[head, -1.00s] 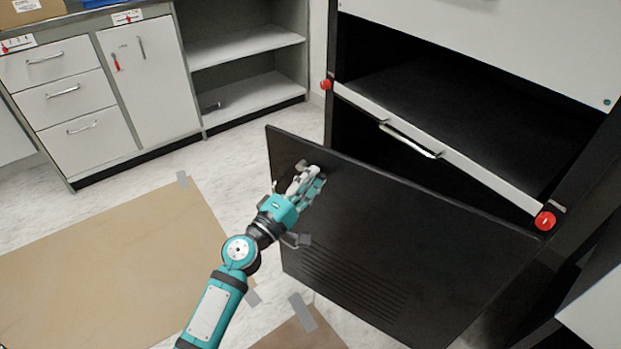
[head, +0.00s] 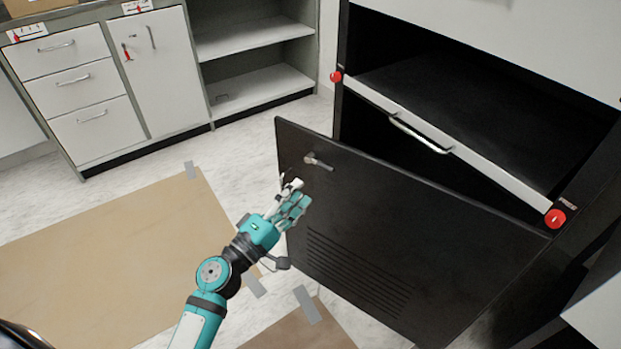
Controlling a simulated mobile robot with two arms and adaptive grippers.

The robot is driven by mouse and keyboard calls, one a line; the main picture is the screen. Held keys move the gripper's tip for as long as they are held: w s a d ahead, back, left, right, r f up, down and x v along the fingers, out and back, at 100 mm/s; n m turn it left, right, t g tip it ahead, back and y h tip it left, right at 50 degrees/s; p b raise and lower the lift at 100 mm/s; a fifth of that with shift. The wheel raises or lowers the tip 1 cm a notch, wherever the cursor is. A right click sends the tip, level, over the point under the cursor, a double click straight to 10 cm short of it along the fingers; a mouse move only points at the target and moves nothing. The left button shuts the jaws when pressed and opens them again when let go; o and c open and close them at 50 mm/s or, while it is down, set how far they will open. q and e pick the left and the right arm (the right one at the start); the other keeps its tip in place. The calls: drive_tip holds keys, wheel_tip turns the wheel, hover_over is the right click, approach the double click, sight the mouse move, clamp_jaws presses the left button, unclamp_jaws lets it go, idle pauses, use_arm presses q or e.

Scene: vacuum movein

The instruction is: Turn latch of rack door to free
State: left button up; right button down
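The black rack door (head: 375,240) stands swung out from the rack, with vent slots low on its face. Its small metal latch handle (head: 318,161) is near the upper left corner. My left gripper (head: 301,192) is in front of the door, below and left of the handle, apart from it. Its fingers look spread with nothing between them. Red round knobs sit at the left (head: 336,77) and right (head: 556,218) ends of the rack's light shelf front. Lettering beside the right knob is too small to read surely. My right gripper is not in view.
The rack's light shelf front (head: 480,160) has a bar handle (head: 420,134) above the door. A grey cabinet with drawers (head: 75,85) and open shelves (head: 250,60) stands at the back. Taped brown sheets (head: 110,260) lie on the pale floor.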

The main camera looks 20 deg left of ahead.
use_arm(q)
drive_tip(key=v, duration=0.4)
drive_tip(key=shift+s, duration=0.1)
idle(0.3)
